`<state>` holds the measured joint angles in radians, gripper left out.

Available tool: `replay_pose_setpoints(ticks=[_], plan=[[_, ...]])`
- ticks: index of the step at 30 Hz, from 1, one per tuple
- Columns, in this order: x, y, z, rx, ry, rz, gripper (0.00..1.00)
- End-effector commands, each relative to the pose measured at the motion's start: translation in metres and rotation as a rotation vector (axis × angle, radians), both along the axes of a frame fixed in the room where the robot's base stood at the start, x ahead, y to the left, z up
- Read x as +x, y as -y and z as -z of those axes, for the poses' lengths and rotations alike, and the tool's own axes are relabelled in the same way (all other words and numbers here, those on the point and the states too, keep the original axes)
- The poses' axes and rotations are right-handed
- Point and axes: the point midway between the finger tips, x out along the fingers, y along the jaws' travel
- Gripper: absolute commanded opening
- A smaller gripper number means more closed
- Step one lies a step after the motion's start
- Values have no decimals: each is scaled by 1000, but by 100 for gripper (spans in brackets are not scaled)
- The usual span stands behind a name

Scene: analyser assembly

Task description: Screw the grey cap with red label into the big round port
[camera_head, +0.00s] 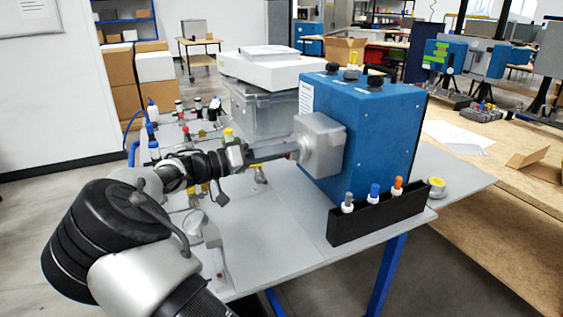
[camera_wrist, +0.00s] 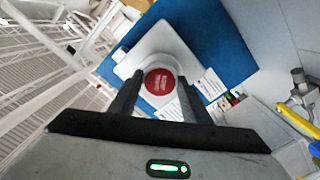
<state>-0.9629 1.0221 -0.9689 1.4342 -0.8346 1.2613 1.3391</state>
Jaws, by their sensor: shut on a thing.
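The blue analyser box (camera_head: 365,130) stands on the table, with a light grey block (camera_head: 328,145) on its left face. In the wrist view, the grey cap with the red label (camera_wrist: 160,82) sits between the two fingers of my gripper (camera_wrist: 157,92), its label facing the camera. The fingers are shut on the cap's sides. Behind the cap is the grey block (camera_wrist: 160,40); the cap hides the big round port. In the head view, my gripper (camera_head: 293,150) reaches the block from the left. I cannot tell how deep the cap sits.
A black rack (camera_head: 380,215) with grey, blue and orange capped vials stands at the table's front right. Small valves and bottles crowd the table's back left. The grey tabletop (camera_head: 285,235) is clear in front.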

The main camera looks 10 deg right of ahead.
Motion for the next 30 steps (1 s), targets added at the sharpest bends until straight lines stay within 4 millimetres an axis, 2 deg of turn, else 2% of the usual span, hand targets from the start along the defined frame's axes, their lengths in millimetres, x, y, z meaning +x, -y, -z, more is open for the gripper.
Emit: replay_pose_setpoints(ticks=[1, 3, 15, 18, 21, 28, 29, 30], plan=[[0, -1, 5, 8, 40, -1, 18], [0, -1, -1, 30, 167, -2, 18], [0, -1, 0, 187, 956, -3, 18], [0, -1, 0, 217, 1104, -4, 18], [0, 0, 0, 233, 1175, -1, 18], [0, 0, 0, 235, 1184, -1, 18], [0, 0, 0, 236, 1184, 0, 48], [0, 0, 0, 236, 1183, 0, 55]])
